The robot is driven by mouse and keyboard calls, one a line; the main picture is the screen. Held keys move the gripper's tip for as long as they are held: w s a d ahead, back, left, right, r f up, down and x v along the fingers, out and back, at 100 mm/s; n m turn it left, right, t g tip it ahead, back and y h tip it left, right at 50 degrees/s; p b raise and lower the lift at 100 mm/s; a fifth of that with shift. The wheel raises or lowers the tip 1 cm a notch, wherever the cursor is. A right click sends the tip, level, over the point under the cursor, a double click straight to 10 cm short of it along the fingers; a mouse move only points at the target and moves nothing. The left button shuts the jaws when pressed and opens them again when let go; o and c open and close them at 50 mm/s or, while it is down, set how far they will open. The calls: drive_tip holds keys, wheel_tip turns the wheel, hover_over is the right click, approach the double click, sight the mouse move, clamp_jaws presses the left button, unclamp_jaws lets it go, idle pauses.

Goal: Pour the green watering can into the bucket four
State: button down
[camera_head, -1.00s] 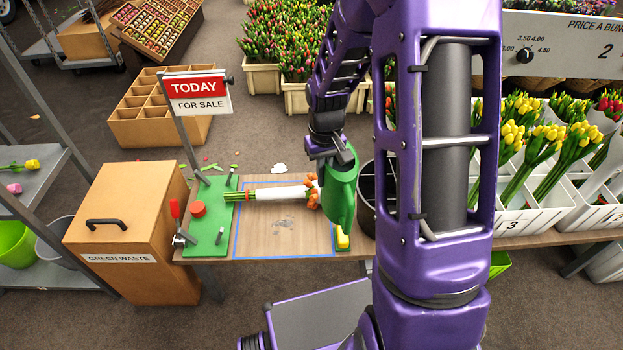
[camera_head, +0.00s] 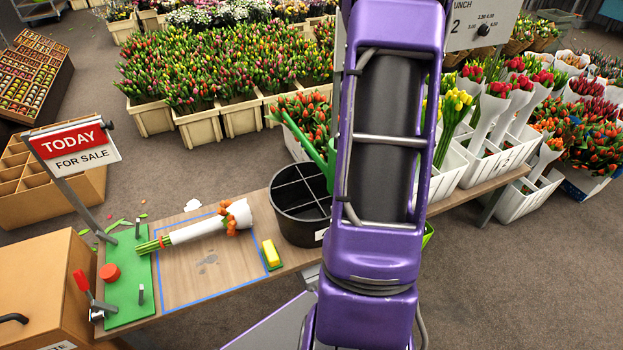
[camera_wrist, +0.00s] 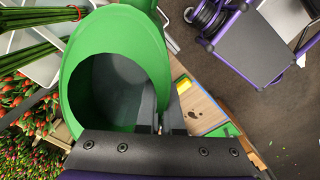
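The green watering can (camera_head: 327,160) is partly hidden behind my arm in the head view. Its long spout points up and left, just behind the rim of the black divided bucket. In the wrist view the can (camera_wrist: 115,25) fills the upper left, with its dark round opening towards the camera. My gripper (camera_wrist: 161,118) appears shut on the can; it is hidden in the head view. White buckets (camera_head: 473,172) with wrapped tulips stand right of my arm. I cannot read a four on any of them.
The black divided bucket (camera_head: 276,216) stands on the bench, its small label unreadable. A wrapped orange tulip bunch (camera_head: 195,232) lies on the blue-outlined board, with a yellow block (camera_head: 270,251) to its right. Tulip crates (camera_head: 200,128) stand behind.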

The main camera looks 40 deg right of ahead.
drive_tip(key=s+d+n, duration=0.2)
drive_tip(key=s+d, duration=0.8)
drive_tip(key=shift+f+b, duration=0.2)
drive_tip(key=shift+b, duration=0.2)
